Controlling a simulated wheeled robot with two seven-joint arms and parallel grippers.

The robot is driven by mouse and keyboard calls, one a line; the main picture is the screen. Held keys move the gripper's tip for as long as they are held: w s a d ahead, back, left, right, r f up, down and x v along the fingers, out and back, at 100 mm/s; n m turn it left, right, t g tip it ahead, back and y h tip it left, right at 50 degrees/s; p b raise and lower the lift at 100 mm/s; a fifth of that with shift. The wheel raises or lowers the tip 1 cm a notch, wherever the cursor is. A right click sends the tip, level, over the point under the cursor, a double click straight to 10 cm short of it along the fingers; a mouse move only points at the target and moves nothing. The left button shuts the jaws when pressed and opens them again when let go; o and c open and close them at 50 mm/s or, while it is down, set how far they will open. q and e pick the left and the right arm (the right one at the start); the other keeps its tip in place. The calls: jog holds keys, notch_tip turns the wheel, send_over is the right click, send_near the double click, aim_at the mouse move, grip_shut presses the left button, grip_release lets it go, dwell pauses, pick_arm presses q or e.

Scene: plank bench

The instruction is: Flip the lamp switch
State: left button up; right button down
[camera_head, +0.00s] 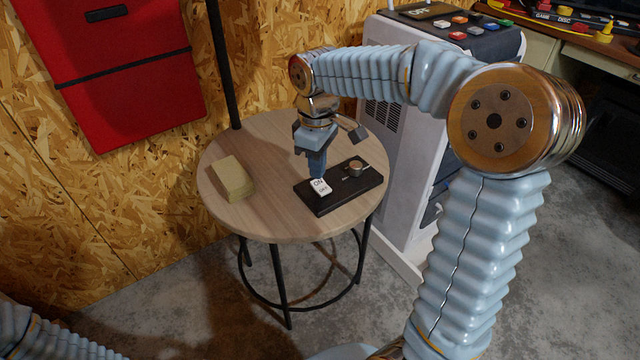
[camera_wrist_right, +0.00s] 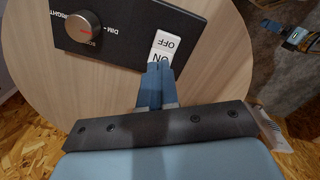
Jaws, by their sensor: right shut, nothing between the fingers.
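A black switch panel (camera_head: 350,194) lies on the round wooden table. At its near left end is a white rocker switch (camera_head: 320,187) marked ON and OFF; it also shows in the right wrist view (camera_wrist_right: 165,45). A round dimmer knob (camera_wrist_right: 83,29) sits on the same panel. My right gripper (camera_head: 318,174) points down, shut and empty, with its tips at the ON half of the rocker. Whether the tips touch it I cannot tell. In the right wrist view the closed fingers (camera_wrist_right: 158,72) partly cover the ON half. My left gripper is out of view.
A tan block (camera_head: 232,178) lies on the left of the round table (camera_head: 270,140). A black pole (camera_head: 222,65) rises behind the table. A white cabinet (camera_head: 405,150) stands close on the right. A red case (camera_head: 125,80) is against the board wall.

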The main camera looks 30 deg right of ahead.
aim_at(318, 182)
jog(key=shift+f+b, duration=0.65)
jog(key=shift+f, duration=0.3)
dwell(0.9)
notch_tip(318, 182, up, 5)
jog(key=p, duration=0.4)
jog(key=shift+p, duration=0.3)
jog(key=shift+r+p, duration=0.95)
jog(key=shift+r, duration=0.15)
jog(key=shift+f, duration=0.1)
